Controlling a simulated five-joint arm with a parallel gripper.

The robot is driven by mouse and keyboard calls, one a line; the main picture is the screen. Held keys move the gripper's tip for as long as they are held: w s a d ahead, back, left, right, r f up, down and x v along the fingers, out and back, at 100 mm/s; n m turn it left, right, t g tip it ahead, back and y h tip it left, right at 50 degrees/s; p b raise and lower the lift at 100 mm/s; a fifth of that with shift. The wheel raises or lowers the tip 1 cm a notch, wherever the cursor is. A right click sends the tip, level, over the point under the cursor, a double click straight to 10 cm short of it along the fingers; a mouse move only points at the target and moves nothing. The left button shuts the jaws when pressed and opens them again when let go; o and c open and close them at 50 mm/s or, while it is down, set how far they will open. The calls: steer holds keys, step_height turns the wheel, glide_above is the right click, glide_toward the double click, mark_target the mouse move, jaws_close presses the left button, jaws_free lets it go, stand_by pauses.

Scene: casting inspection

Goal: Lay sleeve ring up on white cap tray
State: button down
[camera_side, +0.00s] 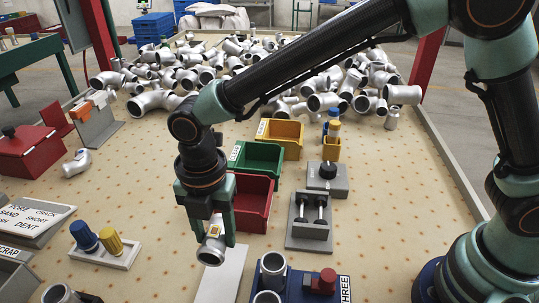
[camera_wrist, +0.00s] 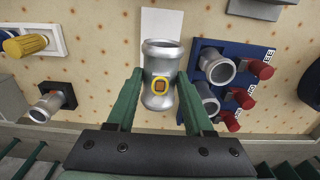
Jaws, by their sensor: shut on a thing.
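My gripper (camera_side: 212,238) is shut on a silver sleeve (camera_side: 211,252), held between its two green fingers in the air. In the wrist view, my gripper (camera_wrist: 160,103) grips the sleeve (camera_wrist: 161,62) by its sides. A yellow ring mark (camera_wrist: 160,86) with an orange square centre faces the wrist camera; in the side view it shows near the sleeve's upper end (camera_side: 215,230). A white tray (camera_side: 126,262) with a blue cap (camera_side: 84,236) and a yellow cap (camera_side: 110,241) lies to the left. Its edge shows at the wrist view's upper left (camera_wrist: 52,38).
A bare white plate (camera_side: 222,280) lies close below the gripper. A blue rack (camera_side: 300,288) with sleeves and red knobs is just right. Red (camera_side: 254,200), green and yellow bins stand behind. Many pipe fittings are piled at the back.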

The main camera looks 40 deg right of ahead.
steer(key=shift+f, duration=4.3)
steer(key=shift+f, duration=0.15)
steer(key=shift+c, duration=1.4)
jaws_free()
